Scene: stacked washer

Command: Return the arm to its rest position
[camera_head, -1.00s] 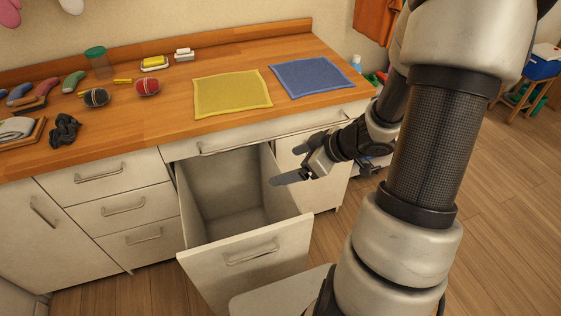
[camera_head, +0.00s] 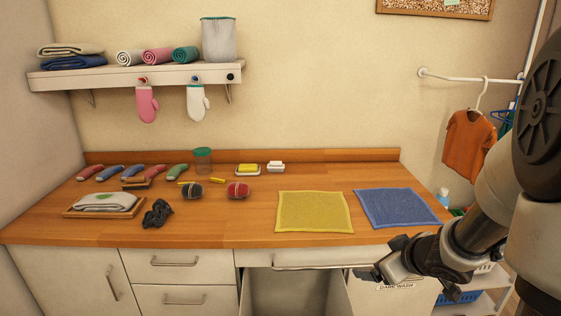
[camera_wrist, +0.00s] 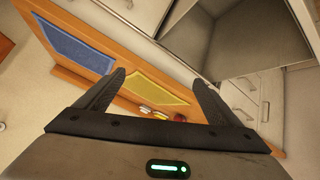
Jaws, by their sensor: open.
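My gripper (camera_head: 372,274) is at the lower right in the head view, in front of the counter's front face, right of the open drawer. In the wrist view its two fingers (camera_wrist: 155,95) stand wide apart with nothing between them. My arm runs up the right edge of the head view. The open drawer (camera_head: 290,292) is pulled out below the counter and looks empty; it also shows in the wrist view (camera_wrist: 245,40).
The wooden counter (camera_head: 110,230) holds a yellow cloth (camera_head: 314,212), a blue cloth (camera_head: 397,208) and several small items. A wall shelf (camera_head: 130,76) is at upper left. A shelf unit with a blue basket (camera_head: 460,297) stands at lower right.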

